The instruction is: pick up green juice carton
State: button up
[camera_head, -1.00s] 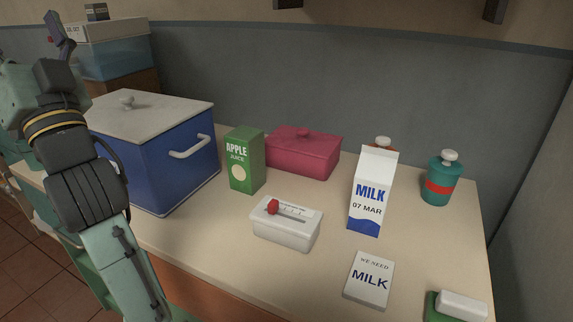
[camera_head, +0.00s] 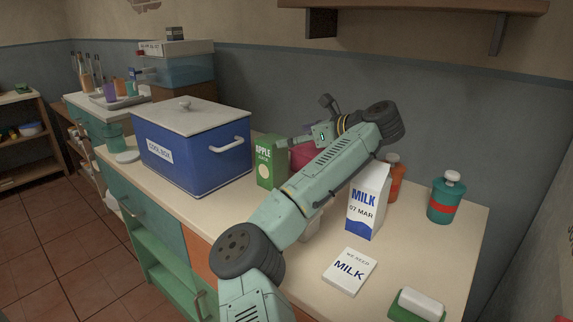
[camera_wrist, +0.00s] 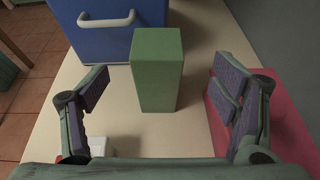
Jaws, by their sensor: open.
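The green juice carton (camera_head: 265,170) stands upright on the counter, just right of the blue cool box, in the head view. Its label reads "APPLE", and its right edge is close to my gripper. In the wrist view the green carton (camera_wrist: 157,72) stands ahead, centred between my fingers. My gripper (camera_wrist: 158,88) is open and empty, with one finger on each side. In the head view my gripper (camera_head: 293,141) is beside the carton's upper right, seen side-on and partly merged with the arm.
The blue cool box (camera_head: 190,155) stands left of the carton. A pink box (camera_head: 303,156) is behind my arm and shows at right in the wrist view. The milk carton (camera_head: 367,205), an orange bottle (camera_head: 395,180), a teal bottle (camera_head: 444,202) and a milk note (camera_head: 349,271) are to the right.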

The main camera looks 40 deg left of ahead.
aim_at(271, 138)
jog(key=p+x, duration=0.1)
jog(key=x, duration=0.5)
jog(key=p+x, duration=0.1)
jog(key=x, duration=0.1)
jog(key=shift+s+a+p, duration=0.25)
jog(key=shift+a+p, duration=0.05)
jog(key=shift+a, duration=0.15)
jog(key=shift+w+a+f, duration=0.1)
jog(key=shift+a+f, duration=0.15)
grip_shut()
jog(key=shift+r, duration=0.15)
